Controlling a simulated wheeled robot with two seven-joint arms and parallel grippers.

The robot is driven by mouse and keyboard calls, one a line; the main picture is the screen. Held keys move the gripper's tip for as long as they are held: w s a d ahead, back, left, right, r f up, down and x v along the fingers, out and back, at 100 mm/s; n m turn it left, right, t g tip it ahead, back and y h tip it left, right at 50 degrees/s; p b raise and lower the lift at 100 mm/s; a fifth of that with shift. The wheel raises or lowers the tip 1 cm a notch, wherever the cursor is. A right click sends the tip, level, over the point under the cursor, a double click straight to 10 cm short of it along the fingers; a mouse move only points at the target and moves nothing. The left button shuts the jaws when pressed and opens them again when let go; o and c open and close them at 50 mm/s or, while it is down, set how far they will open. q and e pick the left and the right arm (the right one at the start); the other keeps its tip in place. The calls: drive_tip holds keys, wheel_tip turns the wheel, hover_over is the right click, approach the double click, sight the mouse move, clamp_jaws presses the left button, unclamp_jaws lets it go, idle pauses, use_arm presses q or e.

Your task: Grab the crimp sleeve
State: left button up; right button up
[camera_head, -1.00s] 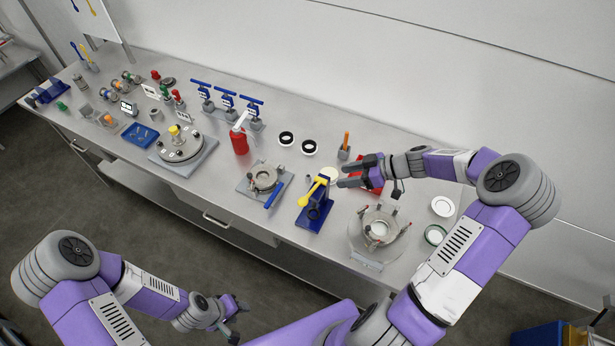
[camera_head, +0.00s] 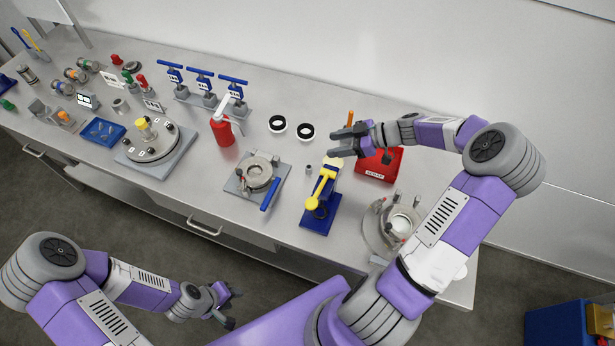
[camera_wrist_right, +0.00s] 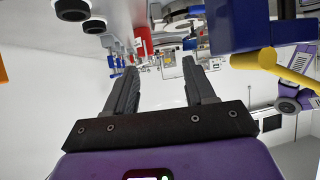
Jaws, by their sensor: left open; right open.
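A small grey cylinder (camera_head: 308,169), which looks like the crimp sleeve, stands upright on the bench. It is left of a blue press with a yellow lever (camera_head: 322,190). My right gripper (camera_head: 334,146) is open and empty, beyond the cylinder and to its right, apart from it. In the right wrist view its two fingers (camera_wrist_right: 160,66) are spread with nothing held between them; I cannot pick out the cylinder there for sure. My left gripper (camera_head: 232,305) is open and empty, low in front of the bench, away from its objects.
The yellow lever and blue press stand close to my right gripper. A red scrap bin (camera_head: 380,165) is under my right wrist. Two black-and-white rings (camera_head: 278,124) and a red bottle (camera_head: 222,132) stand to the left. A clamp fixture (camera_head: 258,173) is nearer the front.

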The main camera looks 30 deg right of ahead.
drive_tip(key=b, duration=0.7)
approach(310, 167)
drive_tip(key=shift+w+a+f, duration=0.25)
drive_tip(key=shift+f, duration=0.05)
drive_tip(key=shift+a+f+b, duration=0.1)
drive_tip(key=shift+f+b, duration=0.3)
drive_tip(key=shift+b, duration=0.05)
drive_tip(key=x, duration=0.6)
drive_tip(key=shift+w+a+r, duration=0.2)
drive_tip(key=shift+w+r, duration=0.05)
drive_tip(key=shift+r, duration=0.1)
drive_tip(key=shift+w+a+f, duration=0.3)
drive_tip(key=shift+a, duration=0.05)
clamp_jaws()
